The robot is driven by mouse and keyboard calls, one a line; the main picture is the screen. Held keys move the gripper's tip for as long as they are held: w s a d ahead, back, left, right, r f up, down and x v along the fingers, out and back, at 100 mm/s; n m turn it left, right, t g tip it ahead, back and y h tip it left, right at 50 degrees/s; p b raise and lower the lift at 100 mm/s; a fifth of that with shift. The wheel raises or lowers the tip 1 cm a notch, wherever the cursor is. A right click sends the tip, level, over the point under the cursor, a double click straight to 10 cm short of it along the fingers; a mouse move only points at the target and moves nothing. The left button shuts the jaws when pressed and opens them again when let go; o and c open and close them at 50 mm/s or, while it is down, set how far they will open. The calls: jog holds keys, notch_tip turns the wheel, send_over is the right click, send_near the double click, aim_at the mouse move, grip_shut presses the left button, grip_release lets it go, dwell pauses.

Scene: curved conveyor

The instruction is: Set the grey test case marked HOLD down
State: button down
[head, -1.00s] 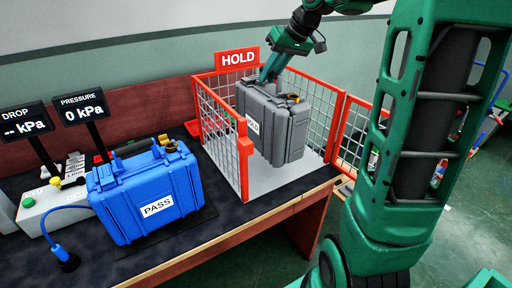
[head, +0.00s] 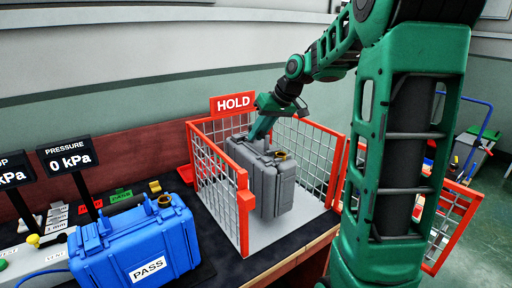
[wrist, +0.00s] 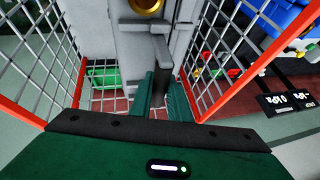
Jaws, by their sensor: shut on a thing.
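The grey test case (head: 276,188) is upright inside the red-framed mesh pen (head: 243,203) under the red HOLD sign (head: 233,103). My gripper (head: 256,132) is shut on the case at its top, on the handle side. In the wrist view the case (wrist: 140,48) fills the upper middle, with a brass-coloured round fitting, and my gripper (wrist: 160,95) is below it in the picture. The case's underside is at or just above the pen's grey floor (head: 258,240); I cannot tell if they touch. Mesh hides part of its left side, and its label is not readable.
A blue case (head: 140,245) marked PASS stands on the bench left of the pen. Pressure displays (head: 68,155) stand behind it. Mesh walls rise close around the grey case; bare pen floor shows in front and to its right.

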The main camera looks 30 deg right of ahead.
aim_at(255, 147)
jog(key=shift+f, duration=1.9)
jog(key=c, duration=1.7)
grip_release()
jog(key=shift+o, duration=0.2)
jog(key=v, duration=1.1)
jog(key=s+a+f+m+g+h, duration=0.1)
jog(key=s+f, duration=0.3)
jog(key=s, duration=0.6)
jog(key=s+a+f+m+g, duration=0.2)
jog(key=s+f, duration=0.3)
jog(key=s, duration=0.5)
jog(key=s+a+f+m+g+h, duration=0.1)
jog(key=s+f, duration=0.4)
jog(key=s, duration=0.5)
jog(key=shift+s+a+m+g+h, duration=0.3)
jog(key=shift+a+m+g, duration=0.15)
jog(key=shift+m+g, duration=0.5)
jog(key=shift+f, duration=0.1)
